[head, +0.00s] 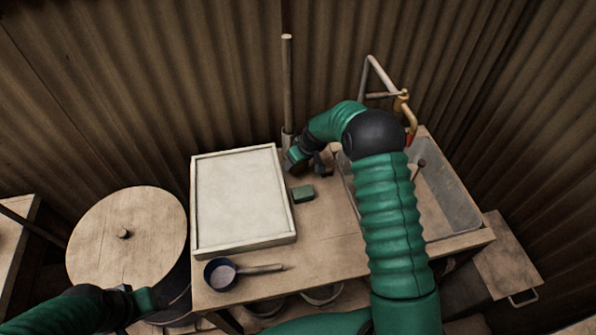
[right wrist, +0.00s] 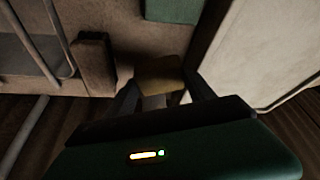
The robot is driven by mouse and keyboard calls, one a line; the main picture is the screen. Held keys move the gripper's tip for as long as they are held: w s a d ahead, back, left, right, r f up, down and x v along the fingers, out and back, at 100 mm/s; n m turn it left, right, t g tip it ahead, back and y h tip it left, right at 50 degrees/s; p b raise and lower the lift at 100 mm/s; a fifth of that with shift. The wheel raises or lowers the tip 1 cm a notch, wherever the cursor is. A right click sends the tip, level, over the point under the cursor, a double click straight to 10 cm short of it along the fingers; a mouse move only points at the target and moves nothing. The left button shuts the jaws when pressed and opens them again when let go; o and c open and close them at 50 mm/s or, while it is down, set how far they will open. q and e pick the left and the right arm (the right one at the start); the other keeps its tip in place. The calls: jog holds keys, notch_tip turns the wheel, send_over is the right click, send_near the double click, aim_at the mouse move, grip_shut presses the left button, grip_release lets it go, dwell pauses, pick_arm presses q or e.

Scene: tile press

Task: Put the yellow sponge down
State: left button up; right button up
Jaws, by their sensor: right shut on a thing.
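The yellow sponge (right wrist: 160,72) shows in the right wrist view between the two dark fingers of my right gripper (right wrist: 163,92), which is shut on it. In the head view my right gripper (head: 322,166) is low over the back of the table, between the framed white board and the sink basin. There the sponge is hidden or too dark to make out. I cannot tell whether the sponge touches the table. My left gripper (head: 140,299) is at the lower left, near the round wooden lid; its jaw opening cannot be made out.
A green block (head: 303,194) lies on the table (head: 325,240) beside the framed board (head: 294,222). A dark ladle (head: 221,274) lies in front. The basin (head: 452,205) and brass tap (head: 404,106) are at right. A brown block (right wrist: 93,65) stands near my right gripper. The table's middle is clear.

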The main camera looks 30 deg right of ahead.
aim_at(298, 170)
notch_tip(298, 170, down, 4)
jog(key=shift+s+d+r, duration=0.1)
jog(key=shift+a, duration=0.25)
jog(key=o, duration=1.2)
jog(key=shift+c, duration=0.2)
